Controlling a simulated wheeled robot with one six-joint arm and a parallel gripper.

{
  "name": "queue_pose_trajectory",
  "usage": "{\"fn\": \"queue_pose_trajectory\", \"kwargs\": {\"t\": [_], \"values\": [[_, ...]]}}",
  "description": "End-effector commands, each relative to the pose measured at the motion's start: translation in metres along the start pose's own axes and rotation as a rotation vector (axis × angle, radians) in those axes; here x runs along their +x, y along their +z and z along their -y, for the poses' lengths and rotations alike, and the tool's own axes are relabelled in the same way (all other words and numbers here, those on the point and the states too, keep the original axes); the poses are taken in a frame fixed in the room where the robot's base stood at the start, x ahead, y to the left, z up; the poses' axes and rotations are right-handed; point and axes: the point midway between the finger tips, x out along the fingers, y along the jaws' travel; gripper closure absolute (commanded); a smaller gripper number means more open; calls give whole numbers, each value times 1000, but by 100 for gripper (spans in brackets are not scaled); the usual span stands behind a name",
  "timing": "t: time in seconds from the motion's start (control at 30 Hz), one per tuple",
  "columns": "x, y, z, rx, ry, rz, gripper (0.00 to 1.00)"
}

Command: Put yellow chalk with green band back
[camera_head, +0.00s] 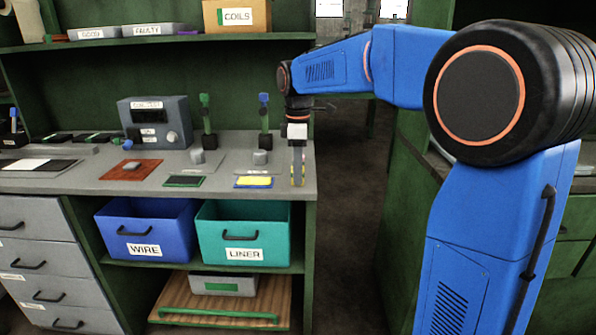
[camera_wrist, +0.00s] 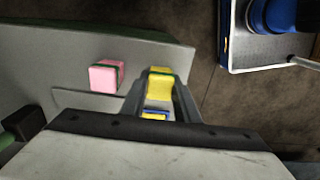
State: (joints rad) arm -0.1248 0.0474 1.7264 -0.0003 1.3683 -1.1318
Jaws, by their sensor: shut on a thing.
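My gripper (camera_head: 297,178) points down at the right end of the grey bench. In the wrist view my gripper (camera_wrist: 160,98) is shut on a yellow chalk with a green band (camera_wrist: 159,86), held between its two fingers. In the head view the fingers mostly hide the chalk; only a little yellow shows. A pink block with a green band (camera_wrist: 106,76) lies left of the fingers in the wrist view, apart from them. A second yellow piece with blue edging (camera_wrist: 153,116) shows between the fingers nearer the palm; I cannot tell what it is.
On the bench (camera_head: 222,187) are a yellow pad with a blue edge (camera_head: 254,181), a dark green-edged pad (camera_head: 184,181), a brown plate (camera_head: 131,170) and a grey tester (camera_head: 155,122). A blue WIRE bin (camera_head: 147,228) and teal LINER bin (camera_head: 243,231) sit below. Floor lies right of the bench edge.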

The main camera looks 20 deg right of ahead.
Motion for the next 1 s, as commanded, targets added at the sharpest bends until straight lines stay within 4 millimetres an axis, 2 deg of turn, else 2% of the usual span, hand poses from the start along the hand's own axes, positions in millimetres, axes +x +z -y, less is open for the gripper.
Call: {"fn": "queue_pose_trajectory", "kwargs": {"t": [0.3,0.33,0.4,0.77,0.87,1.0], "values": [[2,0,0,0,0,0,93],[2,0,0,0,0,0,67],[2,0,0,0,0,0,53],[-1,0,0,0,1,-1,53],[-10,0,0,0,2,-1,53],[-33,0,-1,0,3,-1,53]]}}
